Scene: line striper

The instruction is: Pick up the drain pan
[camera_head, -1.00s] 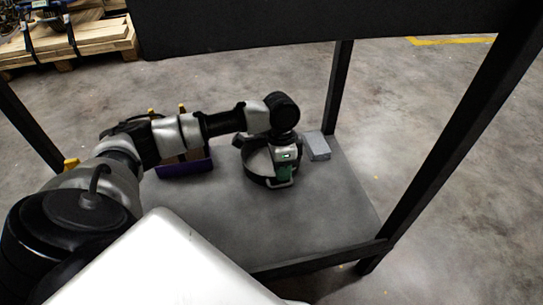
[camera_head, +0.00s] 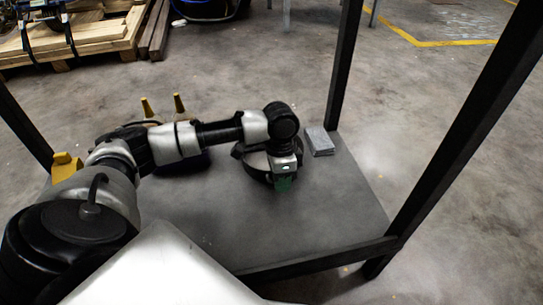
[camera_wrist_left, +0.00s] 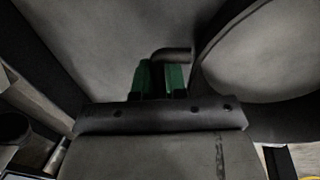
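The drain pan (camera_head: 256,161) is a round, shallow pan with a dark rim and a paler inside, on the grey shelf. My left gripper (camera_head: 283,184), with green fingers, points down at the pan's near right side and hides part of it. In the left wrist view the pan (camera_wrist_left: 265,60) fills the upper right. A dark bent spout or handle (camera_wrist_left: 174,53) reaches from it to the green fingertips (camera_wrist_left: 159,72). The fingers are close together with a narrow gap; whether they press on the bent piece is unclear. My right gripper is not in view.
A grey box (camera_head: 319,141) lies just right of the pan on the shelf (camera_head: 330,205). Dark posts (camera_head: 346,65) stand at the shelf's corners. A dark container with yellow-tipped items (camera_head: 178,104) is behind my left arm. The shelf's front right is clear.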

